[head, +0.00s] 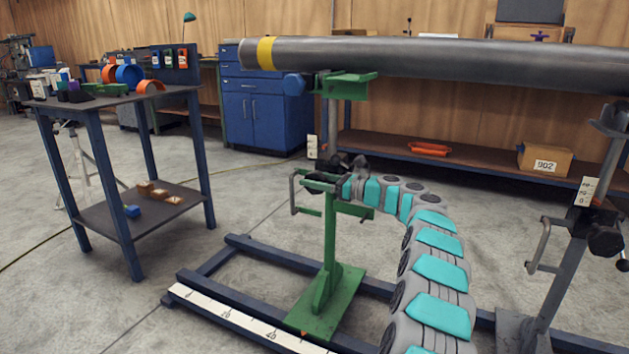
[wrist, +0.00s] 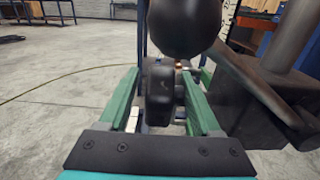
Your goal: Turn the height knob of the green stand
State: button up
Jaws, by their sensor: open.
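The green stand (head: 329,240) stands on the rail frame in the middle of the head view, its green cradle under the pipe (head: 430,54). My arm reaches it from the right, and my gripper (head: 322,183) is at mid-column height, beside the crank handle (head: 294,195). In the wrist view my gripper's two green fingers are apart, with a dark ribbed knob (wrist: 158,92) between them. A black ball (wrist: 185,25) covers part of the view above that knob. I cannot tell whether the fingers touch the knob. In the head view my gripper largely hides it.
A second, grey stand (head: 569,255) with a crank is at the right. A ruler strip (head: 245,322) runs along the rail frame (head: 270,255). A table (head: 115,100) with small parts stands at the left. Open floor lies between table and frame.

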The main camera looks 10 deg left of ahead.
jog(key=shift+c, duration=0.3)
grip_shut()
jog(key=p, duration=0.2)
jog(key=shift+r+h+p, duration=0.3)
jog(key=shift+r, duration=0.1)
jog(key=p, duration=0.3)
jog(key=shift+r+g+h, duration=0.1)
jog(key=shift+g+h, duration=0.2)
jog(key=shift+h, duration=0.1)
jog(key=h+p, duration=0.1)
jog(key=p, duration=0.2)
jog(key=shift+p, duration=0.3)
jog(key=shift+a+f+g+h+p, duration=0.1)
jog(key=shift+f+g+h+p, duration=0.2)
jog(key=shift+f+p, duration=0.2)
